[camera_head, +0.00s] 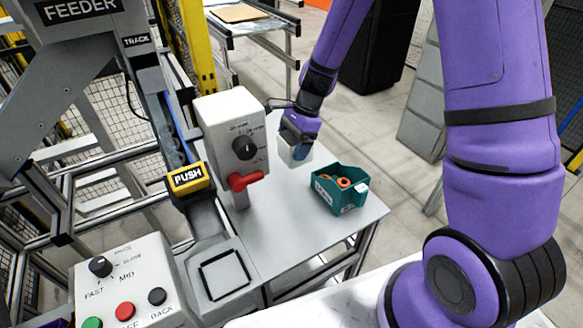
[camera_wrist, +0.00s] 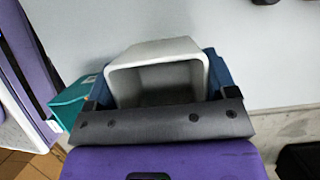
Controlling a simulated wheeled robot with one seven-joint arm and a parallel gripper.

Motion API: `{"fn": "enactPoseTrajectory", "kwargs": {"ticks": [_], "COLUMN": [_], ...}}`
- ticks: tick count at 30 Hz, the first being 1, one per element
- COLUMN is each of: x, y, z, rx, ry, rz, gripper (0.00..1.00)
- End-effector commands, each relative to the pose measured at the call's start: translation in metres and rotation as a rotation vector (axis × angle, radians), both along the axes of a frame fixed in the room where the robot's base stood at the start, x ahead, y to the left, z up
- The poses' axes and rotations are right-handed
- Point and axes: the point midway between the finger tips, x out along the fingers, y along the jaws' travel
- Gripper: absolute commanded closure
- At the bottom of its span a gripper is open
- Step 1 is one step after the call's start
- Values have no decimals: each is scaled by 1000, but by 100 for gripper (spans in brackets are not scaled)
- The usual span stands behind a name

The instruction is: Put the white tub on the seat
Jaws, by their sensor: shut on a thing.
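The white tub (camera_head: 297,153) is held by my gripper (camera_head: 299,132) above the grey table, behind the teal bin. In the wrist view the tub (camera_wrist: 158,50) shows its open, empty-looking inside, with the blue fingers of my gripper (camera_wrist: 158,88) shut on its two sides. Whether the tub touches the table is hard to tell. The seat appears to be the grey plate with a black square outline (camera_head: 225,275) at the table's front left; it is empty. The tub is well behind and to the right of it.
A teal bin (camera_head: 340,190) with orange rings stands on the grey table (camera_head: 285,225). A white control box with a dial and red lever (camera_head: 245,181) stands between tub and seat.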

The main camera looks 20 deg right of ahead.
Motion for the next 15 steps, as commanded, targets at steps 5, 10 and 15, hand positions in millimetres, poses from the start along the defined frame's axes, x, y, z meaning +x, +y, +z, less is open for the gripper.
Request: {"fn": "enactPoseTrajectory", "kwargs": {"ticks": [5,10,15], "x": [0,0,0], "y": [0,0,0], "z": [-24,-32,-52], "rx": [1,0,1], "ry": [2,0,2], "rz": [0,0,1], "gripper": [50,50,50]}}
